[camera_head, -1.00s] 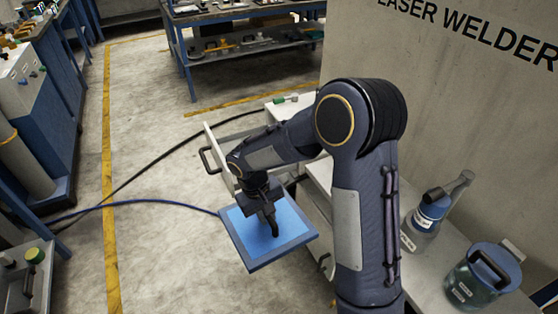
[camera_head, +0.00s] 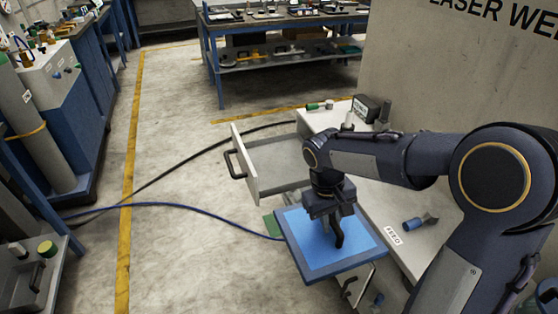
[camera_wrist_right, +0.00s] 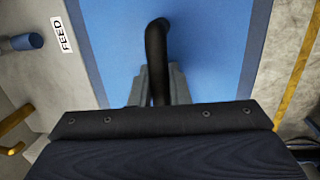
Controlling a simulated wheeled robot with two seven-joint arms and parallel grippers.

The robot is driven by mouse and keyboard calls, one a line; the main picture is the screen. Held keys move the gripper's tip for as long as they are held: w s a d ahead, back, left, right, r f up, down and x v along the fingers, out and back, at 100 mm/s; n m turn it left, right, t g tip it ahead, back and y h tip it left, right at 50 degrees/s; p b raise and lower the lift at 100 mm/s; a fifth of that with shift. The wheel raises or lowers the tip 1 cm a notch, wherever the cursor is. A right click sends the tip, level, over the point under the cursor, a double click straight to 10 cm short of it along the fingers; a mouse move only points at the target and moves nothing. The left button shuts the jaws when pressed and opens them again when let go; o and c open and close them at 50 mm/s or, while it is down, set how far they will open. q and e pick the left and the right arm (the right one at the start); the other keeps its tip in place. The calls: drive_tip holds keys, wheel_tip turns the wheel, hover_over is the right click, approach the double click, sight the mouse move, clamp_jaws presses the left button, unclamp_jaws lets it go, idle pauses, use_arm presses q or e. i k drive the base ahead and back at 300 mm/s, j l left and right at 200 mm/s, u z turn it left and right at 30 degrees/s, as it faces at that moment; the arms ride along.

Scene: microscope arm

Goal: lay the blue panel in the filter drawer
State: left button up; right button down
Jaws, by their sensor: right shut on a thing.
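The blue panel (camera_head: 300,256), a flat square with a darker blue rim and a black bent handle, is held in the air beside the white cabinet. My right gripper (camera_head: 334,218) is shut on the panel's handle; the right wrist view also shows the panel (camera_wrist_right: 220,50) beneath the black handle (camera_wrist_right: 157,50). An open drawer (camera_head: 243,166) with a white front and dark pull sticks out from the cabinet, beyond and left of the panel. Its visible inside looks empty; my arm hides its right part. My left gripper is not in view.
The cabinet top (camera_head: 388,205) carries a FEED label (camera_head: 392,236), a blue-capped item (camera_head: 413,223) and a black box (camera_head: 371,108). A lower handle (camera_head: 350,287) shows below the panel. Blue and black cables cross the floor. Open floor (camera_head: 190,250) lies to the left.

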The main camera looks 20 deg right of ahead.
sight(281, 163)
drive_tip(key=i, duration=1.35)
